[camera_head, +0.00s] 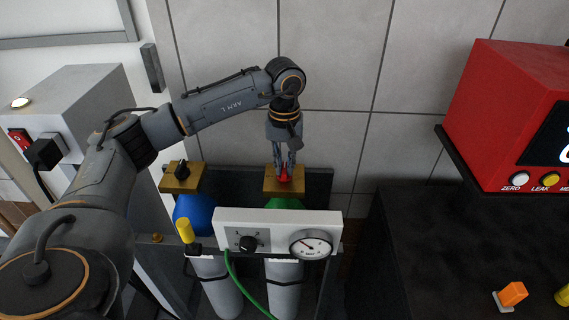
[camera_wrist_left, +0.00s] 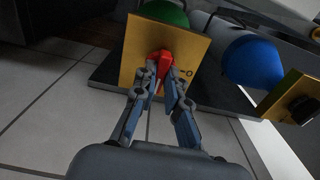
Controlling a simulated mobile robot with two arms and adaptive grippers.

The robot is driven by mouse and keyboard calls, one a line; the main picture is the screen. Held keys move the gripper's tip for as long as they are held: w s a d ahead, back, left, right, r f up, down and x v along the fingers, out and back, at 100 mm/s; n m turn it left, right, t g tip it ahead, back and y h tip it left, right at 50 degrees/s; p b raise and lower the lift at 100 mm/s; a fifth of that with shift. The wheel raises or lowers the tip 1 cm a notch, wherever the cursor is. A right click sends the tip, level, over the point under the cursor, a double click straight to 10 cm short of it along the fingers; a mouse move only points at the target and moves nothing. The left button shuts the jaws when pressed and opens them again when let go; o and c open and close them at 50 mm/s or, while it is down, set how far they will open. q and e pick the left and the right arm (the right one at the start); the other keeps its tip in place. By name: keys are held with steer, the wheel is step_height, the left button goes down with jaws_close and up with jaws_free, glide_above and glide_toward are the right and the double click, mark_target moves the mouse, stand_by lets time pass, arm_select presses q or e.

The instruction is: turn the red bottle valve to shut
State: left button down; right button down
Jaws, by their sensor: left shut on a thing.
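The red bottle valve (camera_head: 285,177) sits on a brass-coloured plate (camera_head: 270,186) on top of the green-topped bottle (camera_head: 284,203). My left gripper (camera_head: 284,170) reaches down from above and is shut on the red valve. In the left wrist view the two fingers (camera_wrist_left: 165,85) close on the red handle (camera_wrist_left: 161,62), in front of the brass-coloured plate (camera_wrist_left: 190,40). Part of the handle is hidden by the fingers. Small dark marks show on the plate beside the handle. My right gripper is not in view.
A blue-topped bottle (camera_head: 193,214) with a black knob (camera_head: 181,170) stands to the left. A white panel (camera_head: 226,218) with a gauge (camera_head: 311,245) stands in front. A red unit (camera_head: 503,110) is at right, above a dark bench (camera_head: 440,250). A green hose (camera_head: 240,284) hangs below the panel.

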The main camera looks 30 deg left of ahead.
mark_target(284, 168)
arm_select(q)
steer(key=c, duration=1.4)
jaws_free()
step_height(284, 168, up, 12)
steer(key=shift+r, duration=0.1)
